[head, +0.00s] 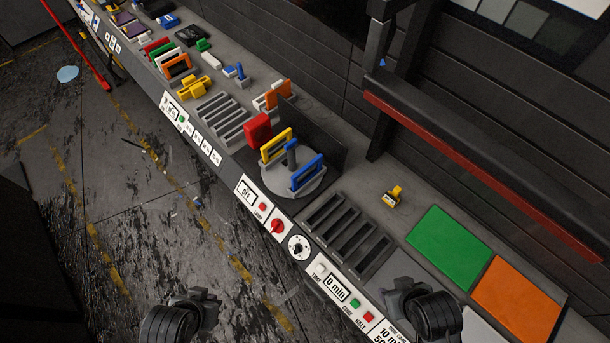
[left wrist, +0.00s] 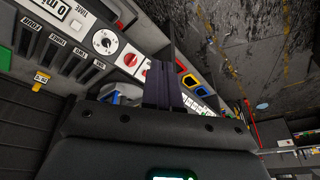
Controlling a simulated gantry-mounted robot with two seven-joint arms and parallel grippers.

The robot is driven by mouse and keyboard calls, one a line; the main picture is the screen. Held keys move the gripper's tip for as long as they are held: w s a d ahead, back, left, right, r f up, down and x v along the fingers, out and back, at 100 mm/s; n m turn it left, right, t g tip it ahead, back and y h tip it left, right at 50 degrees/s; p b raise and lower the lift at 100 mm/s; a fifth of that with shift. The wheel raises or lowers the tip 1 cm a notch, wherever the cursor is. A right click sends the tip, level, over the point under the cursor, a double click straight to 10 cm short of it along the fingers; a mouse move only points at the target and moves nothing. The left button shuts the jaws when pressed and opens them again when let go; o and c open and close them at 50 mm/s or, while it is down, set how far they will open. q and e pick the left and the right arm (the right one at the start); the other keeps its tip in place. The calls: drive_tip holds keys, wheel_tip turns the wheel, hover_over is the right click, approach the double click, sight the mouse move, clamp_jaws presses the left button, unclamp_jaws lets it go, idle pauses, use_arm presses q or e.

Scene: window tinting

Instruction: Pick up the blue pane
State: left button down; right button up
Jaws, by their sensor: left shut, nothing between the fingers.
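The blue pane (head: 307,172) is a blue-framed upright piece with a handle-like opening. It stands on the round grey turntable (head: 285,190), beside a yellow pane (head: 276,145), with a dark post between them. My left gripper (left wrist: 162,85) shows in the left wrist view with its dark fingers together and nothing between them. It is apart from the blue pane, and its fingers hide part of the turntable area there. In the head view, dark parts of my two arms show at the bottom edge, well short of the turntable; the right fingers cannot be made out.
A green sheet (head: 447,246) and an orange sheet (head: 516,300) lie farther right. A dark red-edged bar (head: 480,170) overhangs the bench's back.

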use_arm(q)
drive_tip(key=c, duration=1)
unclamp_jaws()
